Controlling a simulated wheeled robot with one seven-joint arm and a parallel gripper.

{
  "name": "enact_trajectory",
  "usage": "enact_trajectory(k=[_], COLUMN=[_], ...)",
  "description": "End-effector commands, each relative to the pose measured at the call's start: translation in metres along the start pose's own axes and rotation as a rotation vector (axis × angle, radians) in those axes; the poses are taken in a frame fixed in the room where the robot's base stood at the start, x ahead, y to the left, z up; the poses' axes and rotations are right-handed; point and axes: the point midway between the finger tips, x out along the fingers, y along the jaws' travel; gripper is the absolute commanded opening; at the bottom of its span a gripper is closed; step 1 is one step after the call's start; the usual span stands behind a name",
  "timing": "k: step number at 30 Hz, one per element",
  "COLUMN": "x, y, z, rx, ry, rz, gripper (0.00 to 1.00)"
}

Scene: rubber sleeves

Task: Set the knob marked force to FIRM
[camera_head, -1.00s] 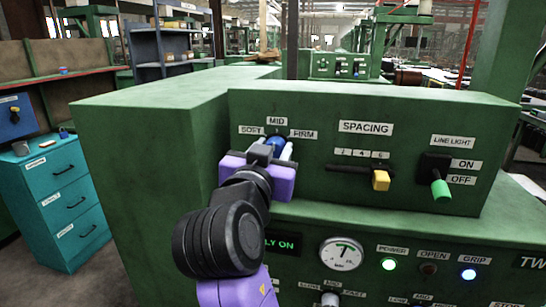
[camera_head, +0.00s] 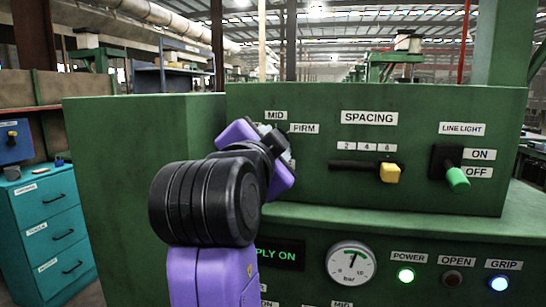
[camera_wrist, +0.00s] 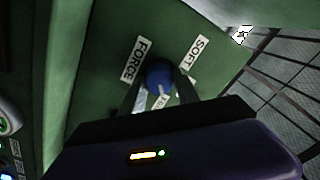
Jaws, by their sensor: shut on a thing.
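The force knob (camera_wrist: 159,75) is blue and round and shows between my fingers in the wrist view. My gripper (camera_wrist: 160,88) is shut on it; it also shows in the head view (camera_head: 279,150), rolled to a slant against the panel. In the wrist view the FORCE label (camera_wrist: 139,59) is left of the knob and the SOFT label (camera_wrist: 195,53) is at its upper right. In the head view the MID label (camera_head: 276,115) and FIRM label (camera_head: 304,128) show above and right of my gripper. My gripper hides the knob there, and I cannot tell which mark it points at.
On the same green panel, right of my gripper, are the SPACING slider (camera_head: 389,172) with a yellow grip and the LINE LIGHT lever (camera_head: 457,179) with a green tip. A pressure gauge (camera_head: 351,263) and lit lamps sit below. A teal drawer cabinet (camera_head: 55,225) stands at the left.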

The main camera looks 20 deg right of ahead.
Motion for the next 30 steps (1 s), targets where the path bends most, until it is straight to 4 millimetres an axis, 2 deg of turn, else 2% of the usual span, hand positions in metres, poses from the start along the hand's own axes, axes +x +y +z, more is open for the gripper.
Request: enact_trajectory(k=[19,20,22,23,30], x=[0.0001,0.0001,0.0001,0.0001,0.0001], y=[0.0009,0.0009,0.0008,0.0008,0.0005], z=[-0.0004,-0.0004,-0.0004,-0.0004,-0.0002], rx=[0.054,0.053,0.053,0.053,0.052], ry=[0.001,0.001,0.001,0.001,0.000], rz=[0.002,0.002,0.002,0.002,0.001], gripper=[0.00,0.42,0.55,0.58,0.58])
